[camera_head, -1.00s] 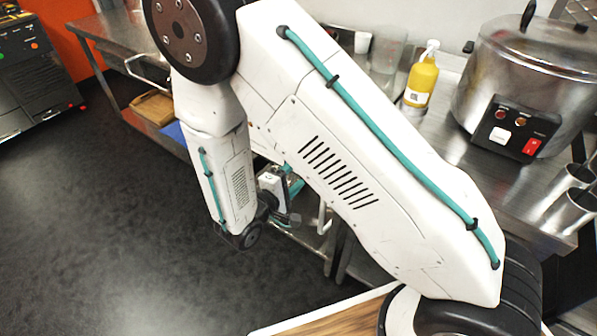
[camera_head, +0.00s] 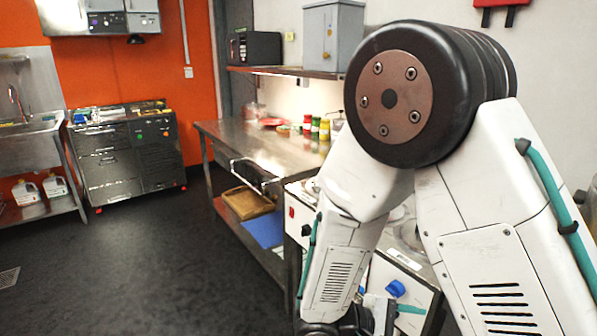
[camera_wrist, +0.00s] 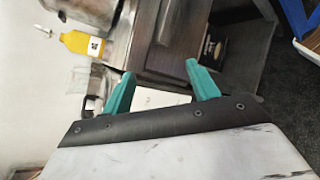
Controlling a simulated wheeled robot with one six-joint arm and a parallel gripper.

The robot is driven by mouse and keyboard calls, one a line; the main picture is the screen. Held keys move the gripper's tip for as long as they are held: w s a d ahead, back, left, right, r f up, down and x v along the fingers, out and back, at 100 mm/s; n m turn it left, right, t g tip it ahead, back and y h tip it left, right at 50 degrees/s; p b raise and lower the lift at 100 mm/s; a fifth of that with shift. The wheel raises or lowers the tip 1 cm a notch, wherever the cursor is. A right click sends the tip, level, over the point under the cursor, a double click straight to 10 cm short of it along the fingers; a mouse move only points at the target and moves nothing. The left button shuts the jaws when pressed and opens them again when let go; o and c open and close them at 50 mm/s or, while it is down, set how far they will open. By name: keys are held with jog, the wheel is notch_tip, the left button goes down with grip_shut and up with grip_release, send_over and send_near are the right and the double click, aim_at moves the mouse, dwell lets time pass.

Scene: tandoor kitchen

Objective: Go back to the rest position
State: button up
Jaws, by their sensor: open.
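My gripper (camera_wrist: 160,82) shows in the wrist view with its two teal fingers apart and nothing between them. In the head view my white arm is folded on the right side, and only a bit of teal near the bottom edge shows at its wrist; most of the gripper is hidden or out of frame there. The wrist view looks sideways at a steel counter (camera_wrist: 145,45), with a yellow bottle (camera_wrist: 82,43) beyond the fingers at upper left.
A steel table (camera_head: 232,135) runs along the wall, with a wooden tray (camera_head: 247,203) and a blue item (camera_head: 262,228) on its lower shelf. A dark cabinet (camera_head: 127,150) and a sink (camera_head: 28,135) stand farther left. The dark floor (camera_head: 130,270) at left is clear.

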jog(key=s+d+r+m+y, duration=0.2)
jog(key=s+r+m+y, duration=0.2)
jog(key=s+r+y, duration=0.3)
jog(key=s+d+r+m+y, duration=0.1)
jog(key=s+r+m+y, duration=0.4)
jog(key=r, duration=0.9)
jog(key=shift+s+d+r+t+y, duration=0.2)
jog(key=shift+s+d+t+y, duration=0.15)
jog(key=shift+s+y, duration=1.15)
